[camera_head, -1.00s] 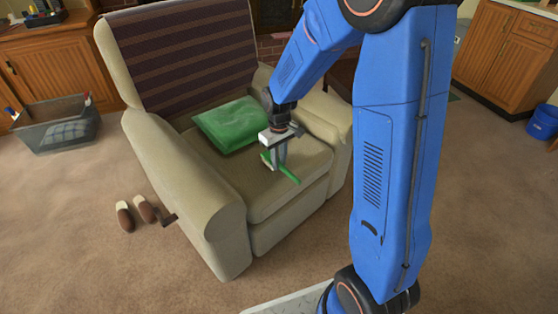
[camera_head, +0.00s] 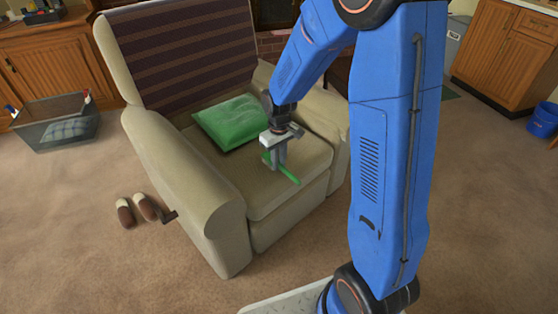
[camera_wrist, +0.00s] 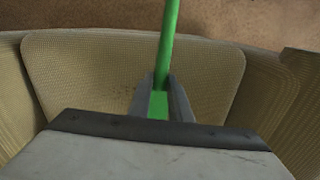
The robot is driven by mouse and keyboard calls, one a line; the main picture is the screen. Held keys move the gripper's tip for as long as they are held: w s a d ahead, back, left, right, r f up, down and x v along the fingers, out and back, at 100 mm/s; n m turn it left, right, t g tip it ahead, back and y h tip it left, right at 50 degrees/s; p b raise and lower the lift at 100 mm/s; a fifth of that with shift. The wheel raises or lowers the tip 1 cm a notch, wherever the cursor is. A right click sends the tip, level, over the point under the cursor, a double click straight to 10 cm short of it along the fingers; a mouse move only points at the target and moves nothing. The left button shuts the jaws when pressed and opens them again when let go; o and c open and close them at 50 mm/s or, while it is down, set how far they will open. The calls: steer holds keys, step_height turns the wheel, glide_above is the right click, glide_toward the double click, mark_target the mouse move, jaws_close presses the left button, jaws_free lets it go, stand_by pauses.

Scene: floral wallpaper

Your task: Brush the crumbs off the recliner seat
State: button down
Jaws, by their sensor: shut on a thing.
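The beige recliner (camera_head: 222,215) stands in the middle of the head view, with a striped throw over its back. Its seat (camera_head: 262,197) is partly covered by a green cushion (camera_head: 232,122) at the back. My gripper (camera_head: 278,163) is over the seat, shut on a green brush (camera_head: 290,175) by its handle. In the wrist view the green handle (camera_wrist: 168,45) runs up from between the fingers (camera_wrist: 162,100). Small dark crumbs (camera_wrist: 178,80) show on the seat (camera_wrist: 95,75) there. The brush's bristles are hidden, so I cannot tell whether they touch the seat.
A pair of slippers (camera_head: 135,210) lies on the carpet left of the recliner, near its side lever (camera_head: 170,216). A grey basket (camera_head: 58,125) stands at the left. A blue bucket (camera_head: 543,121) is at the far right by wooden cabinets. Carpet in front is clear.

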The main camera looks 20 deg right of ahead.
steer(key=shift+d, duration=0.15)
steer(key=shift+w+d+f, duration=0.1)
steer(key=shift+w+d, duration=0.8)
steer(key=shift+d, duration=1.15)
steer(key=shift+w+d+r, duration=0.1)
steer(key=shift+w+d, duration=0.85)
steer(key=shift+d, duration=1.05)
steer(key=shift+w+d+f, duration=0.1)
steer(key=shift+w+d, duration=0.8)
steer(key=shift+d, duration=1.15)
steer(key=shift+s+a, duration=0.35)
steer(key=shift+a, duration=0.45)
steer(key=shift+s+a, duration=0.35)
steer(key=shift+a, duration=0.4)
steer(key=shift+s+a, duration=0.35)
steer(key=shift+a, duration=0.5)
steer(key=shift+s+a, duration=0.35)
steer(key=shift+a, duration=0.45)
steer(key=shift+s+a, duration=0.35)
steer(key=shift+a, duration=0.4)
steer(key=shift+s+a, duration=0.35)
steer(key=shift+a, duration=0.4)
steer(key=shift+s+a+f, duration=0.1)
steer(key=shift+s+a, duration=0.3)
steer(key=shift+a, duration=0.4)
steer(key=shift+s+a, duration=0.35)
steer(key=shift+a, duration=0.4)
steer(key=shift+w+r, duration=0.1)
steer(key=shift+r, duration=2.95)
steer(key=shift+r, duration=0.1)
